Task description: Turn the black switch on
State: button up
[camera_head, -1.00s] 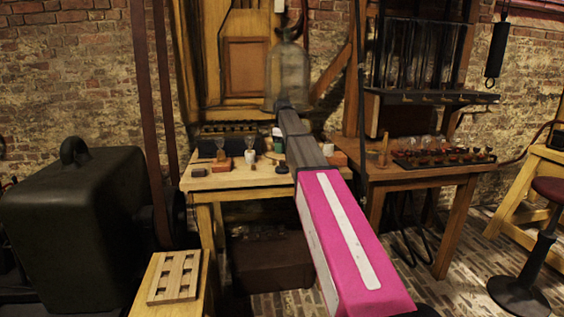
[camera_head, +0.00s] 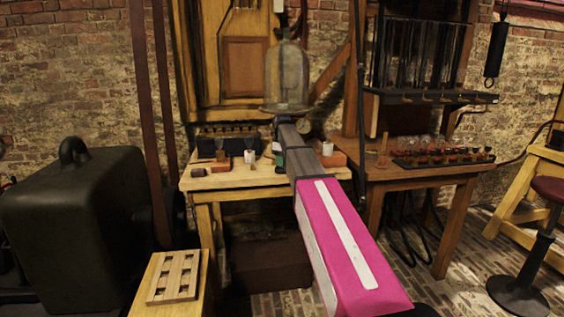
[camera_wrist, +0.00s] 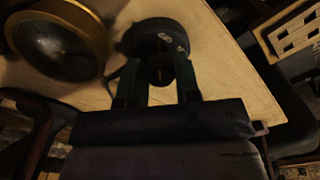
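The black switch shows in the wrist view as a round dark base (camera_wrist: 150,36) with a rounded dark knob (camera_wrist: 160,68) on its near side, on the pale tabletop. My gripper (camera_wrist: 162,84) has its two dark green fingers apart, one on each side of the knob. The picture is dark, and I cannot tell whether the fingers touch the knob. In the head view my arm covers most of my gripper and the switch. The on or off position of the switch cannot be read.
A brass-rimmed round object (camera_wrist: 60,42) stands close left of the switch in the wrist view. In the head view, the light wooden table (camera_head: 232,180) holds several small items. A glass bell (camera_head: 287,78) is behind my arm. A slotted wooden block (camera_head: 174,276) lies at the lower left.

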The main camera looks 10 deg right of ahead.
jog(key=shift+m, duration=0.4)
jog(key=m, duration=0.3)
jog(key=shift+m, duration=0.4)
jog(key=m, duration=0.4)
jog(key=shift+m, duration=0.3)
jog(key=m, duration=0.4)
jog(key=shift+a, duration=0.1)
jog(key=m, duration=0.4)
jog(key=shift+m, duration=0.5)
jog(key=o, duration=0.9)
jog(key=shift+r, duration=0.1)
